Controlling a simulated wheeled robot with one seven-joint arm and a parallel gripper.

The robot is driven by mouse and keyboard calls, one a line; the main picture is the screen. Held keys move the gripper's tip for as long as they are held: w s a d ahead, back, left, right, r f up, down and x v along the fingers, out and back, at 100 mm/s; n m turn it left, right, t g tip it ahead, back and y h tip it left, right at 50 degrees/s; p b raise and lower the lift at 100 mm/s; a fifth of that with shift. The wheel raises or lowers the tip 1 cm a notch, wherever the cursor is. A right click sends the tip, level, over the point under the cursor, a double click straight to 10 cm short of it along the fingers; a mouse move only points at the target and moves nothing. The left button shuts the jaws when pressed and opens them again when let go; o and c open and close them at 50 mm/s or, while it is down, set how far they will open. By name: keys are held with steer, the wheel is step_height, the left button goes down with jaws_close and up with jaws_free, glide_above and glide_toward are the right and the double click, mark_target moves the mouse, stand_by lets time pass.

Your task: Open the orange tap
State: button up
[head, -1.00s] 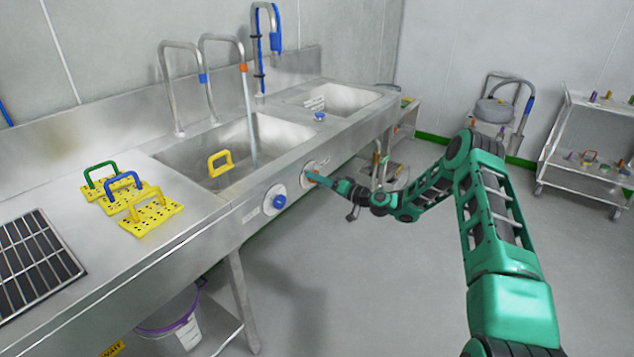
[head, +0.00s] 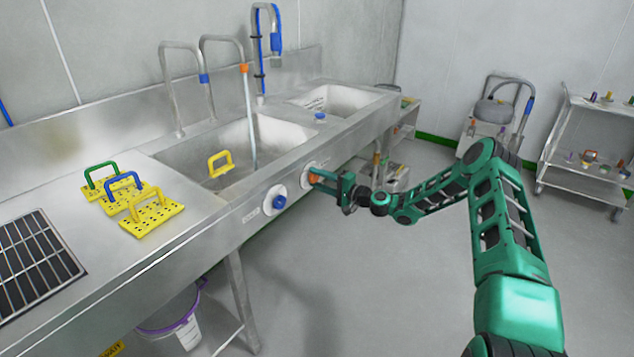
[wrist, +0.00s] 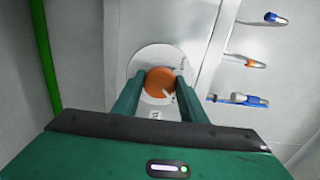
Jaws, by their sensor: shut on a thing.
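The orange tap knob (wrist: 160,82) sits on a round white plate (wrist: 146,61) on the sink's front panel. In the head view the orange knob (head: 313,178) shows only partly, behind my gripper (head: 320,180). In the wrist view my gripper (wrist: 158,92) has its two fingers on either side of the knob, shut on it. The orange-banded spout (head: 243,68) stands at the basin's back, and a pale stream of water (head: 249,115) runs from it into the basin.
A blue knob (head: 279,202) on a white plate is left of the orange one. A yellow-handled piece (head: 221,165) is in the basin (head: 180,165). Perforated plates with handles (head: 150,216) lie on the counter at left.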

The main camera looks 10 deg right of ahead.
steer(key=shift+d+f+m, duration=0.2)
steer(key=shift+d+m, duration=0.1)
steer(key=shift+d, duration=0.15)
steer(key=o, duration=1.1)
steer(key=shift+c, duration=0.2)
steer(key=shift+a, duration=0.2)
steer(key=v, duration=1)
steer(key=shift+s+d, duration=0.2)
steer(key=shift+d, duration=0.15)
